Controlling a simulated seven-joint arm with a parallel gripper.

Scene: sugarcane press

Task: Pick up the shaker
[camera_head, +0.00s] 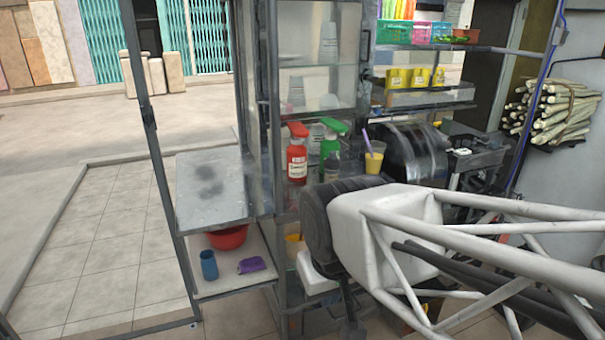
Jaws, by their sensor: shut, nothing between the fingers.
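No thing is plainly recognisable as the shaker. Possible ones are the red bottle with a white label (297,162) and the green-topped bottle (331,150), side by side on the stall counter, and the blue cup (208,265) on the low shelf at left. My arm reaches in from the right, in front of the counter. A dark slender part hanging below its wrist appears to be my gripper (352,322), near the bottom edge. It looks shut and empty, apart from the bottles and the cup. Its tips are hard to make out.
A yellow cup with a straw (374,158) stands right of the bottles, near the dark press machine (412,150). A grey metal panel (212,188) sits above the low shelf, which holds a red bowl (228,238) and a purple item (252,265). Tiled floor at left is clear.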

